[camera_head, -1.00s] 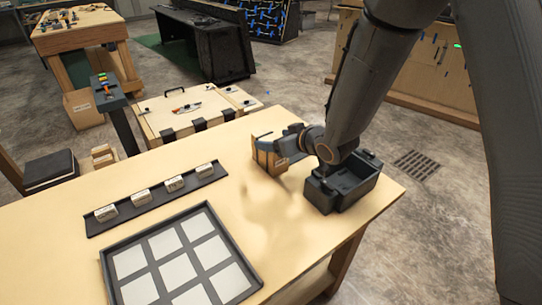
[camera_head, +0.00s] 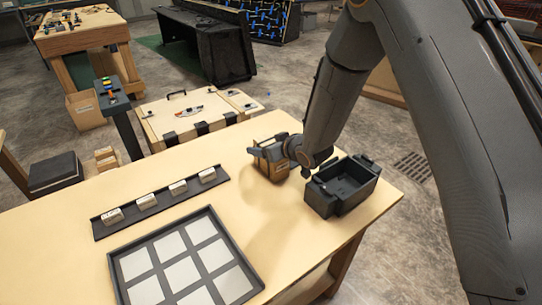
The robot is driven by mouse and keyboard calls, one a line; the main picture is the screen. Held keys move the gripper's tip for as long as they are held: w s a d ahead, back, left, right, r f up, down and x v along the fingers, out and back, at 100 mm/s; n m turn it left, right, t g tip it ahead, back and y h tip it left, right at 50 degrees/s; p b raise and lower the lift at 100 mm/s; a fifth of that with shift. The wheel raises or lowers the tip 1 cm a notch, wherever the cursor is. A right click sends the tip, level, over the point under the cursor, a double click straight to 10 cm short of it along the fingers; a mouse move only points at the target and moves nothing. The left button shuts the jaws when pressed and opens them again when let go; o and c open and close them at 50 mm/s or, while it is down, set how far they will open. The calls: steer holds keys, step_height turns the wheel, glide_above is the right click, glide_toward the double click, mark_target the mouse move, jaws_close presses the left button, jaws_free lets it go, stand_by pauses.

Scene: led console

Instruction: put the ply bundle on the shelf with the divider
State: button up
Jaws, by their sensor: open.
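A small tan-brown block with a pale label (camera_head: 273,168), which may be the ply bundle, stands on the table's far side. My gripper (camera_head: 268,150) is open and reaches over the block's top from the right. The fingers overlap the block in this view, and I cannot tell whether they touch it. My gripper and arm hide part of the block. I cannot clearly make out a shelf with a divider.
A black open bin (camera_head: 343,186) stands close right of the block. A black rail with several small pale blocks (camera_head: 162,200) and a black-framed grid tray (camera_head: 248,262) lie on the table (camera_head: 85,255). Wooden pieces (camera_head: 106,159) sit beyond its left edge.

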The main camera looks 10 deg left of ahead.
steer(key=shift+w, duration=0.1)
steer(key=c, duration=1.5)
steer(key=shift+c, duration=1.2)
steer(key=shift+r, duration=0.1)
